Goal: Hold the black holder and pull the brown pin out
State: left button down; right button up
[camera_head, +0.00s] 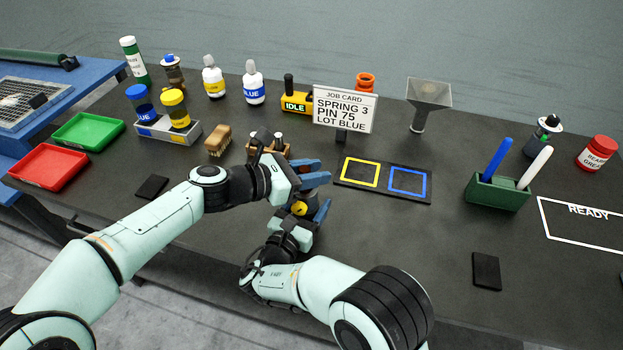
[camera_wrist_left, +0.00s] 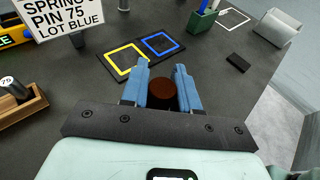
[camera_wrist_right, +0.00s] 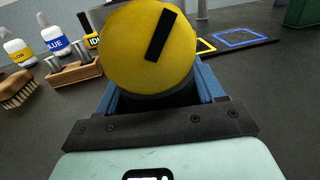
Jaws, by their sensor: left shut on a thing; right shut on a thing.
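My left gripper (camera_head: 318,172) is shut on the brown pin, whose round brown end (camera_wrist_left: 162,93) shows between the blue fingers in the left wrist view. My right gripper (camera_head: 312,211) is just below it in the head view, shut on the black holder (camera_wrist_right: 172,98). In the right wrist view the holder's round yellow face (camera_wrist_right: 148,50), with a black bar on it, faces the camera. The yellow face also shows in the head view (camera_head: 299,208). The arms and fingers hide where pin and holder meet, so I cannot tell whether the pin sits in the holder.
A wooden block with metal pins (camera_head: 284,149) stands close behind my left gripper. The job card (camera_head: 345,110) stands behind, and a black mat with yellow and blue squares (camera_head: 383,194) lies to the right. A green pen box (camera_head: 496,193) stands farther right.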

jog(key=o, duration=1.6)
pick_arm(q)
notch_tip(320, 180, up, 8)
jog(key=shift+f, duration=0.1)
pick_arm(e)
jog(key=shift+s, duration=0.1)
jog(key=v, duration=1.1)
jog(key=shift+s+a+f, duration=0.1)
jog(key=shift+s+a, duration=0.05)
jog(key=shift+s, duration=0.2)
jog(key=shift+s, duration=0.1)
